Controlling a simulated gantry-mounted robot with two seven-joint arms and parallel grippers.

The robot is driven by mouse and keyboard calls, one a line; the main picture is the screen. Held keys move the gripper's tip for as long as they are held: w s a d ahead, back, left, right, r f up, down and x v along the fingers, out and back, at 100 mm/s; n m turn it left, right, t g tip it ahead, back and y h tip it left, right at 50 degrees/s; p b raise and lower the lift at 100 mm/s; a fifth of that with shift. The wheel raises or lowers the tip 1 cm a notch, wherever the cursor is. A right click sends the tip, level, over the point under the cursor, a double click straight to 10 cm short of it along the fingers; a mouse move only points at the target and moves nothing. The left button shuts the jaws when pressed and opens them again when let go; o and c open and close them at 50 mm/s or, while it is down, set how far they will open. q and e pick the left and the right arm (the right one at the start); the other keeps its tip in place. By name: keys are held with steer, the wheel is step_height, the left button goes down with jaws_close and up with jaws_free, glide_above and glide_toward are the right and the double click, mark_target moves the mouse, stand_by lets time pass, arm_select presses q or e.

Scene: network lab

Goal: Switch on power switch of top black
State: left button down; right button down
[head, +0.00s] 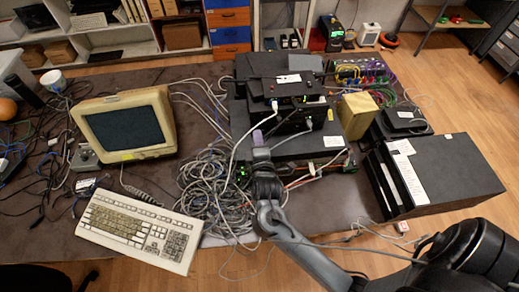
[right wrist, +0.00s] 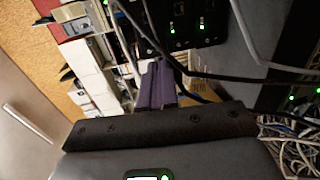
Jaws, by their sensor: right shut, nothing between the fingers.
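A stack of black network devices stands at the back middle of the table. The top black device (head: 262,66) has a white label, and another black unit (head: 284,86) sits just below it. A power switch is too small to make out. My right gripper (head: 258,137) has purple fingers, shut and empty, in front of the left part of the stack's lower units. In the right wrist view, the shut purple fingers (right wrist: 158,84) point toward a black device face (right wrist: 190,22) with green lights. I cannot tell whether they touch anything. My left gripper is not in view.
Tangled grey cables (head: 213,180) lie left of the stack, and some cables cross near my right gripper. An old monitor (head: 128,126) and keyboard (head: 138,229) stand at left. A tan box (head: 357,116) and a large black case (head: 445,172) are at right.

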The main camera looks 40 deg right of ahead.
mark_target(254, 120)
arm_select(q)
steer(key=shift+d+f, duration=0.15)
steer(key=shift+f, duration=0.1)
arm_select(e)
steer(key=shift+x, duration=2.75)
steer(key=shift+f, duration=0.1)
